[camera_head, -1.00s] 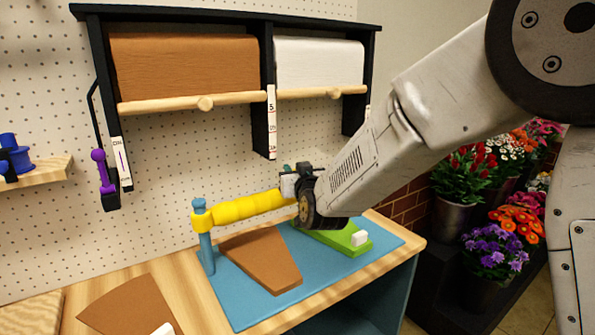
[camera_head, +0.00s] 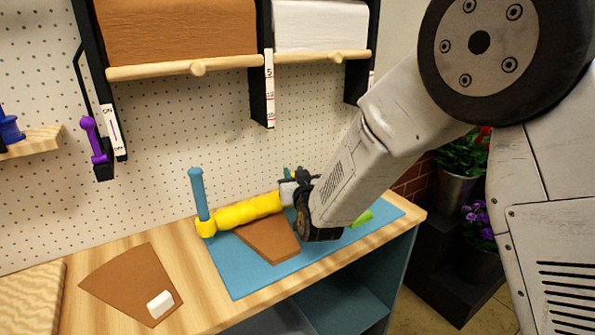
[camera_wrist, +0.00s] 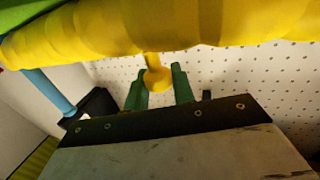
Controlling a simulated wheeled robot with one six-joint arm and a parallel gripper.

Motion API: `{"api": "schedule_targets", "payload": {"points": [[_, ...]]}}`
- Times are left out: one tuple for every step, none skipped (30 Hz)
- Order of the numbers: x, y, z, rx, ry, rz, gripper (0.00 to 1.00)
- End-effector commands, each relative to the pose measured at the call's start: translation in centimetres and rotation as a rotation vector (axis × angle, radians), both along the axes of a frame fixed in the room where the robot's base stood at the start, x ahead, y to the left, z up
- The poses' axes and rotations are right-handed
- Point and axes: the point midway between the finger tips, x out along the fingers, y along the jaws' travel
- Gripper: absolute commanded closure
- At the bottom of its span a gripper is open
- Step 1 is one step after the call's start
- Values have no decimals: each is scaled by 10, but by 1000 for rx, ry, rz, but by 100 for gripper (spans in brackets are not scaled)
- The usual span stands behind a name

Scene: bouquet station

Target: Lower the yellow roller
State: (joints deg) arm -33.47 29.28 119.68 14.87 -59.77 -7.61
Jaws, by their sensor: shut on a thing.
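The yellow roller (camera_head: 248,210) lies low across the back of the brown paper piece (camera_head: 268,241) on the blue mat (camera_head: 232,281). Its left collar sits around the blue post (camera_head: 199,190) near the post's foot. I cannot tell whether the roller presses on the paper. My gripper (camera_head: 290,190) is at the roller's right end, shut on it. In the wrist view the roller (camera_wrist: 170,28) spans the top, and its small knob stands between my green fingers (camera_wrist: 158,85). My forearm hides the roller's right end in the head view.
A second brown paper piece (camera_head: 130,283) with a white block (camera_head: 160,304) lies on the wooden table at left. A green piece (camera_head: 362,218) shows partly behind my arm. The pegboard and paper rack (camera_head: 185,68) stand behind. Flower buckets are at right.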

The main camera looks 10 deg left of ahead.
Motion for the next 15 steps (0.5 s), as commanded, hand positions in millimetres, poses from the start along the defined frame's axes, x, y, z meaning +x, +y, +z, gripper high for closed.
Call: {"api": "schedule_targets", "payload": {"points": [[0,-1,1,1,-3,-1,100],[0,-1,1,2,-2,-1,67],[0,-1,1,1,-3,-1,56],[0,-1,1,1,-2,-1,54],[0,-1,1,1,-2,-1,54],[0,0,1,1,-2,-1,54],[0,0,1,1,-2,-1,54],[0,0,1,1,-2,-1,54],[0,0,1,1,-2,-1,54],[0,0,1,1,-2,0,54],[0,0,1,1,-2,0,54],[-1,0,1,0,-1,0,54],[-2,-1,1,0,-1,0,54],[-4,-2,1,0,-1,0,54],[-8,-3,1,0,-1,0,54]]}}
